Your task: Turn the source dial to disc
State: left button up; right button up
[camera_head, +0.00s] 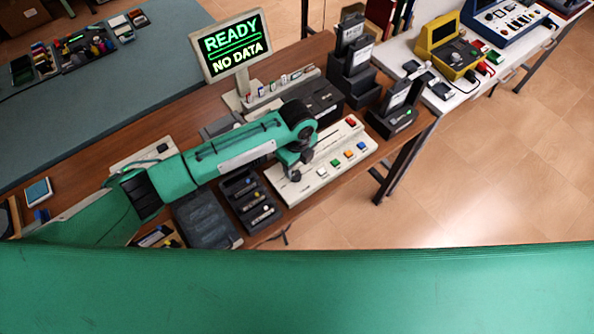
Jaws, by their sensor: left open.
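The white control panel (333,172) lies on the wooden bench. It carries a red button and several smaller coloured buttons along its right part. My left arm reaches in from the left, and my left gripper (294,172) is over the panel's left part. The gripper is open and points down. The source dial cannot be made out; the gripper and wrist cover that part of the panel. I cannot tell whether the fingers touch anything. A screen (236,46) behind the panel reads "READY" and "NO DATA". My right gripper is not in view.
A dark tray (249,203) with small parts sits left of the panel. Black boxes (320,97) and dark stands (352,62) stand behind it. A yellow device (447,47) is on a white table at the right. Open floor (480,170) lies right of the bench.

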aim_at(297, 175)
pick_arm(q)
notch_tip(297, 175, up, 9)
jog(key=b, duration=0.2)
jog(key=shift+f, duration=0.1)
dwell(0.4)
